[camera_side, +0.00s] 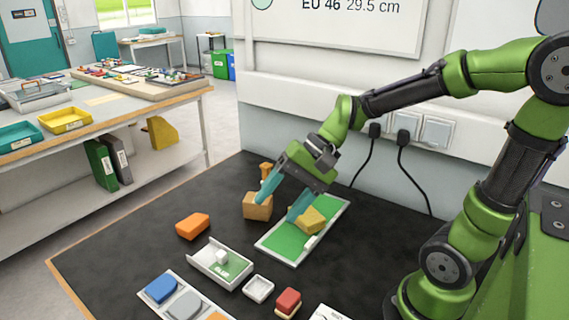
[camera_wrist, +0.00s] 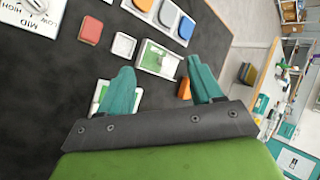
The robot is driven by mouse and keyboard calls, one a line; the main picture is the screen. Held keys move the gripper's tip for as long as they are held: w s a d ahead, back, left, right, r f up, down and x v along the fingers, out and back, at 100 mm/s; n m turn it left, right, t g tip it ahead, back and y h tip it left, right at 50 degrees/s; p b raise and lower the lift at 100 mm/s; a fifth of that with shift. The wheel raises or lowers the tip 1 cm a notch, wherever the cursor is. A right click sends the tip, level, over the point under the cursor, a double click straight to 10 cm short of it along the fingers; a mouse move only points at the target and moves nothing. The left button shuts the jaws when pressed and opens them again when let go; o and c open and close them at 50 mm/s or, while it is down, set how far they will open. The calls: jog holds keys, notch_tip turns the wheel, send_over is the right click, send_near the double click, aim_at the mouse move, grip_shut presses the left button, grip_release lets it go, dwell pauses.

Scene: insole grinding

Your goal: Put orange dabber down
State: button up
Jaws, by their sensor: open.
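An orange block (camera_side: 192,226), which looks like the orange dabber, lies on the black mat in the side view. It also shows in the wrist view (camera_wrist: 184,89), close beside my right-hand finger there. My gripper (camera_side: 278,209) is open, with its teal fingers spread and nothing seen between them. Whether a fingertip touches either is unclear.
Nearer the front are a white holder (camera_side: 207,260), a small white dish (camera_side: 258,289), a red block (camera_side: 288,301) and a rack with blue (camera_side: 161,289), grey and orange pads. The mat's left part is clear.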

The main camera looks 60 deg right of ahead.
jog(key=s+d+r+n+t+h, duration=0.2)
jog(key=s+r+n+h, duration=0.2)
jog(key=s+n, duration=0.1)
jog(key=shift+s+d+n+t+h, duration=0.35)
jog(key=shift+s+n+t+h, duration=0.05)
jog(key=shift+s, duration=0.25)
dwell(0.8)
